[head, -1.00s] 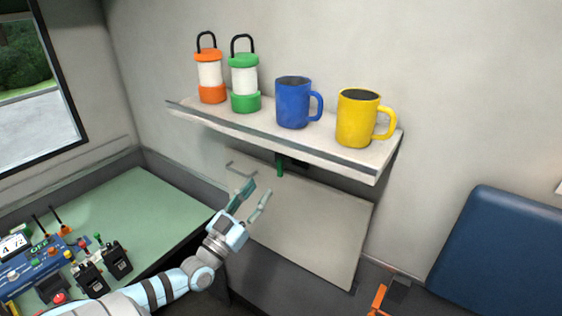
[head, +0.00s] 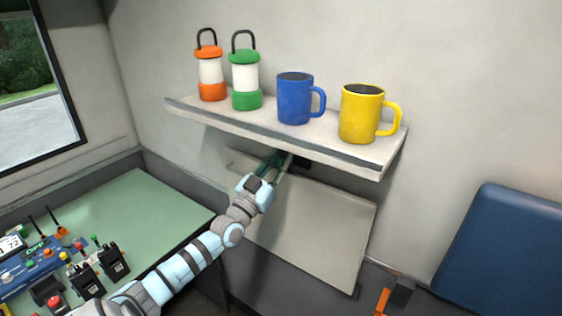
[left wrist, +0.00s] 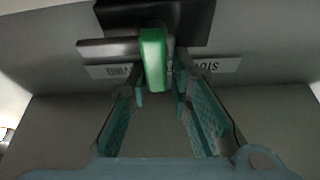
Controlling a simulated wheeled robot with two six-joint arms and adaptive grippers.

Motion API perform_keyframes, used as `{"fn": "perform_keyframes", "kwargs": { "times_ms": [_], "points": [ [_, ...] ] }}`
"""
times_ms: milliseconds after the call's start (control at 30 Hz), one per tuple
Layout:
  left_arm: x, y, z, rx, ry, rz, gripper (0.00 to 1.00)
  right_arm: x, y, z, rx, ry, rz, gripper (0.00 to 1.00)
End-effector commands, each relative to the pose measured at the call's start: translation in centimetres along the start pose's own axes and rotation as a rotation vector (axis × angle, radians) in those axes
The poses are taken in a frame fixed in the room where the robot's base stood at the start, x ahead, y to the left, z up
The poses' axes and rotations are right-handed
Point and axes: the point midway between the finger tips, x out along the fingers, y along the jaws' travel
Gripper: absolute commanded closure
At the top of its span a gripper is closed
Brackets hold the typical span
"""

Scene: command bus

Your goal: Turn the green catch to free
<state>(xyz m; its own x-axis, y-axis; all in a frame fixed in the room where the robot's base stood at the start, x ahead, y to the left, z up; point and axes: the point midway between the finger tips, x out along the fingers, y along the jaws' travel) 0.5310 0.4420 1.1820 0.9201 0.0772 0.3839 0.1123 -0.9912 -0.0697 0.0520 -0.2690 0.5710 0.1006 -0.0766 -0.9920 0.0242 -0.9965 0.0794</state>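The green catch (left wrist: 154,58) hangs under the shelf, end towards the camera in the left wrist view, in front of a dark block and a grey bar. My left gripper (left wrist: 160,95) is open, its two fingers apart on either side of the catch's lower end. I cannot tell whether either finger touches it. In the head view my left gripper (head: 279,162) reaches up under the shelf and largely hides the catch. My right gripper is not in view.
The wall shelf (head: 350,155) above holds an orange lantern (head: 210,75), a green lantern (head: 245,80), a blue mug (head: 294,100) and a yellow mug (head: 361,115). A pale panel (head: 320,230) is below. A blue seat (head: 505,250) stands at right.

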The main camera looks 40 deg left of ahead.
Motion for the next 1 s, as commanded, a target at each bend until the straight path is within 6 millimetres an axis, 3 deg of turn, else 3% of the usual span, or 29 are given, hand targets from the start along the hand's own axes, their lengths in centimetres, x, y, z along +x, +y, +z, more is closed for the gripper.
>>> {"fn": "perform_keyframes", "kwargs": {
  "times_ms": [200, 367, 600, 633, 700, 1000],
  "points": [
    [0.0, 0.2, 0.1, -0.006, -0.005, 0.003, 1.00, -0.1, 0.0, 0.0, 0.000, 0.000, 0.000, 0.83],
    [0.1, 0.1, -0.1, -0.074, -0.008, -0.026, 1.00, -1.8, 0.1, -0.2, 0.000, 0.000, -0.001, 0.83],
    [-0.1, 0.1, 0.2, -0.084, -0.006, -0.029, 1.00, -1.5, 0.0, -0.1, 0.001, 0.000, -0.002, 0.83],
    [-0.1, 0.1, 0.2, -0.084, -0.006, -0.029, 0.78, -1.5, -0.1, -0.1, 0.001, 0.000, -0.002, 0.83],
    [-0.1, 0.0, 0.2, -0.083, -0.006, -0.030, 0.67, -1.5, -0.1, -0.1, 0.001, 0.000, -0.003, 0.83],
    [-0.2, -0.2, 0.1, -0.081, -0.004, -0.032, 0.65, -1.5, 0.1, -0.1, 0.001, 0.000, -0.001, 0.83]
  ]
}}
